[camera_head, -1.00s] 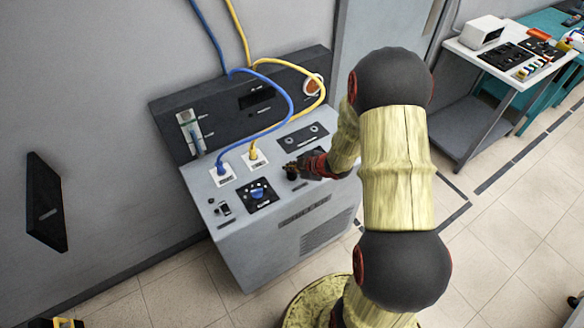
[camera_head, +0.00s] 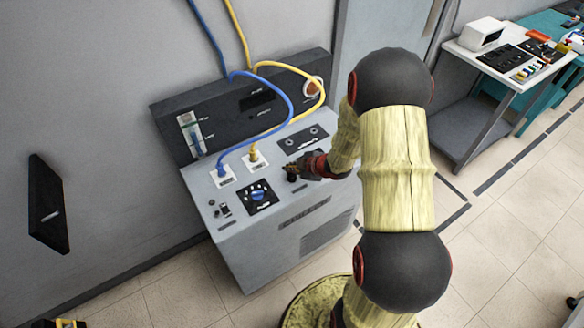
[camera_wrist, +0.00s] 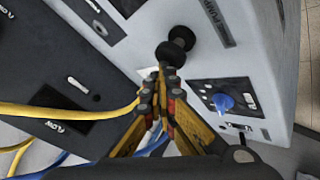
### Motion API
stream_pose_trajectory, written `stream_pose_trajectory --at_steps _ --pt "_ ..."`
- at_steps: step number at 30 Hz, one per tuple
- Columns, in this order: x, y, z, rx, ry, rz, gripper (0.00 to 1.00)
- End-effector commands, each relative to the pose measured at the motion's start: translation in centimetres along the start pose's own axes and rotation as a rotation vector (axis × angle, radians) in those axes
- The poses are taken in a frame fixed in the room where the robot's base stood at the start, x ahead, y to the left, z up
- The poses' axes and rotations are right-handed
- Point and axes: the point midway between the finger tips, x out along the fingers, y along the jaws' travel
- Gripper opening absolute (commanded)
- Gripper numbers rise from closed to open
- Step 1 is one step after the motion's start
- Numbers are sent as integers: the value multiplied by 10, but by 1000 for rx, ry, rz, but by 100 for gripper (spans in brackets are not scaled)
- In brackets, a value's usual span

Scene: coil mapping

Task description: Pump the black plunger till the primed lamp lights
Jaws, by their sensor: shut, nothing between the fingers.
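The black plunger (camera_head: 291,177) stands on the top of the grey cabinet (camera_head: 228,205), by the cabinet's right side. In the wrist view the plunger (camera_wrist: 182,39) shows a round knob above a dark collar, beside a "PUMP" label. I cannot pick out a lit primed lamp in either view.
A blue hose (camera_head: 285,92) and a yellow hose (camera_head: 318,101) plug into the cabinet top. A blue knob (camera_head: 258,194) sits on a black plate near the front. The dark back panel (camera_head: 225,118) rises behind. A cart (camera_head: 478,63) stands at the far right.

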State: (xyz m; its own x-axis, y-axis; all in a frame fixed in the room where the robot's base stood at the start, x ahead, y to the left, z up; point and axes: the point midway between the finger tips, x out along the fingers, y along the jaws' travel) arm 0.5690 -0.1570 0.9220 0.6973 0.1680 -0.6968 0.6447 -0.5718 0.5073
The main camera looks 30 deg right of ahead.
Motion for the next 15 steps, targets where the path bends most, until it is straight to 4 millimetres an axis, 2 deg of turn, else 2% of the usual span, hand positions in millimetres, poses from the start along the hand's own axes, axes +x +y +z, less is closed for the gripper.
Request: stream_pose_trajectory --at_steps 15 --pt "-18 13 -13 0 0 0 0"
